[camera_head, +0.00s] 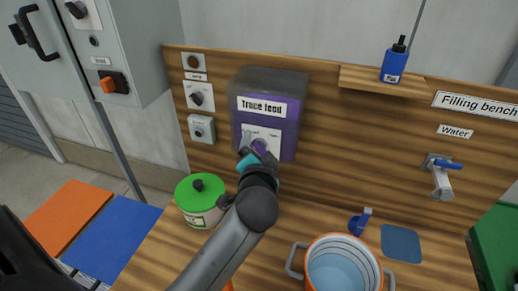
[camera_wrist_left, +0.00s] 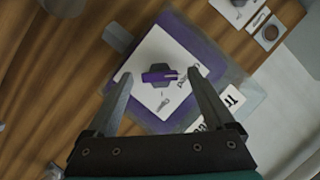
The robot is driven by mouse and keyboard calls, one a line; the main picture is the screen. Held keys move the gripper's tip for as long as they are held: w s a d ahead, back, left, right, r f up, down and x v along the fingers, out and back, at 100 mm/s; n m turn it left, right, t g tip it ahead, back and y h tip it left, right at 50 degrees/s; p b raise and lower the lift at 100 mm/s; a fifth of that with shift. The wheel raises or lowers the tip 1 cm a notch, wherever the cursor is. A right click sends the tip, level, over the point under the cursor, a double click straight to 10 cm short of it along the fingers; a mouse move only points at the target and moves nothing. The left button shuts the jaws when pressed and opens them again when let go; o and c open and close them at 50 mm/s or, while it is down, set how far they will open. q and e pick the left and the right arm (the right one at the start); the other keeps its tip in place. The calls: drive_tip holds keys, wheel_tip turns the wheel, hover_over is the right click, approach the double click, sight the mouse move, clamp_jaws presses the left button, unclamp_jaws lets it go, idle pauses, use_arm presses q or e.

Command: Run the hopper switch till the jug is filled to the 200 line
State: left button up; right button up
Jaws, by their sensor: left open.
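My left gripper (camera_head: 257,150) is in front of a purple and grey box (camera_head: 289,134) labelled "Trace feed" on the wooden backboard. In the left wrist view the gripper (camera_wrist_left: 160,76) is open, its fingers on either side of the box's purple knob (camera_wrist_left: 160,76), with a visible gap to each finger. An orange two-handled vessel (camera_head: 309,262) with lines inside stands at the bottom. I cannot tell which thing is the jug or the hopper switch.
A green-lidded pot (camera_head: 199,190) stands beside my left forearm. A water tap (camera_head: 440,178) is at right; a blue bottle (camera_head: 394,65) stands on the shelf (camera_head: 358,78).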

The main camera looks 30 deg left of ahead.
use_arm(q)
drive_tip(key=shift+s, duration=0.1)
clamp_jaws()
drive_tip(key=shift+d+f+m+y, duration=0.15)
drive_tip(key=shift+m+y, duration=0.35)
drive_tip(key=shift+m, duration=0.6)
drive_tip(key=shift+m+t+y, duration=0.3)
drive_tip(key=shift+m+y, duration=0.2)
drive_tip(key=shift+m, duration=0.3)
